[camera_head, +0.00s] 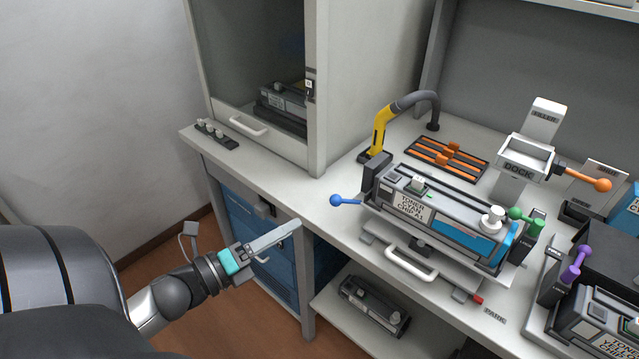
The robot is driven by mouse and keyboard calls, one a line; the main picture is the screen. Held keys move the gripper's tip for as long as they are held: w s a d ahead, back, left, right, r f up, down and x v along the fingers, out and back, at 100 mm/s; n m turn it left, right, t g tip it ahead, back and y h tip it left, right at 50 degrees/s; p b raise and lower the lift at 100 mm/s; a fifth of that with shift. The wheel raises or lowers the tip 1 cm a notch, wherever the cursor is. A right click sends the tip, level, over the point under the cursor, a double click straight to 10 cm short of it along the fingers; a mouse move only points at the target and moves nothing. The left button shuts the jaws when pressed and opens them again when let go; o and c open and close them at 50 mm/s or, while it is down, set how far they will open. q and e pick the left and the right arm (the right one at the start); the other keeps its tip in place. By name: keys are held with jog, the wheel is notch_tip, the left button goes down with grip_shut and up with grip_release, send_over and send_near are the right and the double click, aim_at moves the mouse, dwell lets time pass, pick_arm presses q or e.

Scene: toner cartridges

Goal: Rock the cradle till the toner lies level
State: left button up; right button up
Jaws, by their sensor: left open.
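The cyan toner cartridge (405,207) lies in the cradle (371,238) on the bench, right of centre. A blue window strip shows along its front right side, but I cannot tell whether the toner inside is level. A blue ball lever (337,201) sticks out at the cradle's left end, and a white bar handle (410,264) is at its front. A green lever (526,219) stands at the right end. My left gripper (281,244) is open and empty, left of the cradle and apart from it, in front of the bench edge. My right gripper is out of view.
A dock (524,160) with an orange ball lever stands behind the cradle. A yellow nozzle arm (380,130) and an orange-barred rack (447,157) are at the back. A yellow cartridge (598,322) sits at the right. A cabinet (325,80) stands at the left; a dark cartridge (374,303) lies on the lower shelf.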

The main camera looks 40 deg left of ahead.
aim_at(339, 198)
pick_arm(q)
jog(key=shift+m+h, duration=0.3)
jog(key=shift+m, duration=0.1)
jog(key=x, duration=0.4)
jog(key=r+b+x, duration=0.1)
jog(key=x, duration=0.8)
jog(key=shift+w+d+r, duration=0.1)
jog(key=shift+w+r, duration=0.05)
jog(key=shift+x, duration=1)
grip_shut()
